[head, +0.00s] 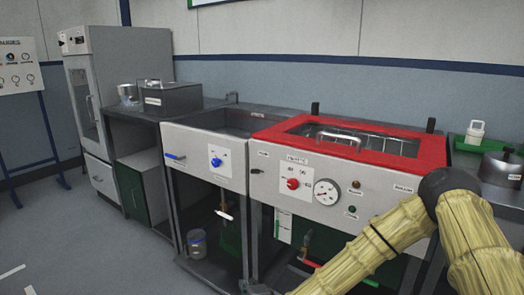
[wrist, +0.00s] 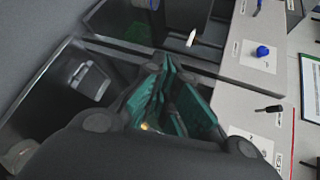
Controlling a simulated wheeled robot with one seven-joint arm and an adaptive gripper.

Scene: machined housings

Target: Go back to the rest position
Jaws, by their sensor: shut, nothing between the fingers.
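My gripper (wrist: 168,68) shows in the wrist view, with its dark body filling the bottom and its fingers closed together and empty. Dark green surfaces show around and behind the fingers; I cannot tell exactly what they belong to. The gripper is low in front of the two-basin bench, over its open lower bay. In the head view only my arm in its yellowish cover shows at the lower right, and the gripper is out of the picture. No rest position is marked in either view.
The grey basin unit (head: 208,148) and the red-framed unit (head: 262,132) stand close ahead. A white-tipped valve handle (wrist: 190,38), a blue knob (wrist: 263,51) and a black lever (wrist: 268,108) are near my gripper. A tall cabinet (head: 130,100) stands left. Floor is free at the lower left.

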